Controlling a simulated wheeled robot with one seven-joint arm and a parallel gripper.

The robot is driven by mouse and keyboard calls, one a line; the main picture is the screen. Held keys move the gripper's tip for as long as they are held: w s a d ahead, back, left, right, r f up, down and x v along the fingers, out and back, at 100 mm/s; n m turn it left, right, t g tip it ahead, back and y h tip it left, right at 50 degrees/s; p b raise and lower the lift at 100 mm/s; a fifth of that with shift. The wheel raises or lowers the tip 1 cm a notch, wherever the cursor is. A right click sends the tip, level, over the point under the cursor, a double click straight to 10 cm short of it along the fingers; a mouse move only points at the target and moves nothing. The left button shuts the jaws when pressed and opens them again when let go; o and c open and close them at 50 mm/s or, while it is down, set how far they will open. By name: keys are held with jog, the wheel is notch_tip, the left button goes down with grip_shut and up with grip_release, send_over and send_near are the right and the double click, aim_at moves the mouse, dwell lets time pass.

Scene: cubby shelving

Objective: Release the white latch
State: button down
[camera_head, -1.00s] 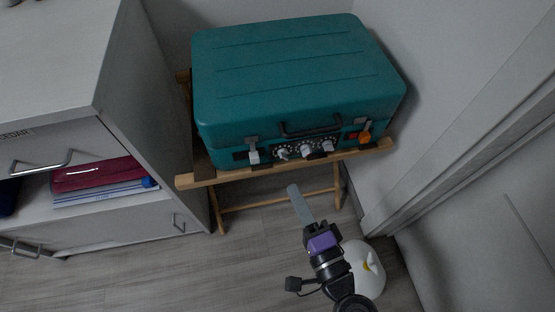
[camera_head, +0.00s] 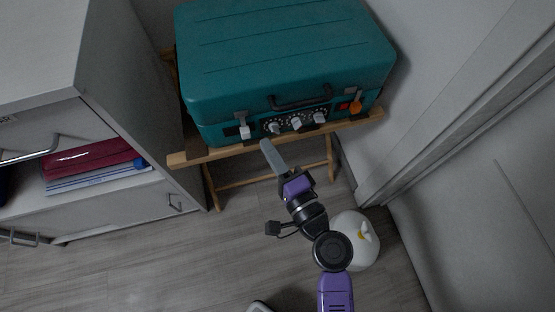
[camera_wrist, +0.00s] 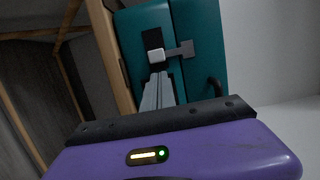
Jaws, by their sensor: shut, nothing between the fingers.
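The teal case (camera_head: 285,55) sits on a wooden folding stand (camera_head: 190,158). The white latch (camera_head: 245,132) is on the left of its front face, under a grey metal tab. In the wrist view the white latch (camera_wrist: 156,56) shows just beyond my fingertips, with the grey tab (camera_wrist: 182,50) beside it. My gripper (camera_head: 265,145) is shut and empty, its grey fingers pointing up toward the case front, a little below and right of the white latch. In the wrist view my gripper (camera_wrist: 158,78) appears close to the latch; I cannot tell whether it touches.
An orange latch (camera_head: 356,106) is at the right of the case front, with several knobs (camera_head: 296,123) and a black handle (camera_head: 300,102) between. A cabinet with an open compartment (camera_head: 100,195) stands left. A white rounded object (camera_head: 362,240) is on the floor near my arm.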

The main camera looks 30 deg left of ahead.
aim_at(253, 126)
jog(key=shift+x, duration=1.9)
jog(key=shift+a, duration=0.1)
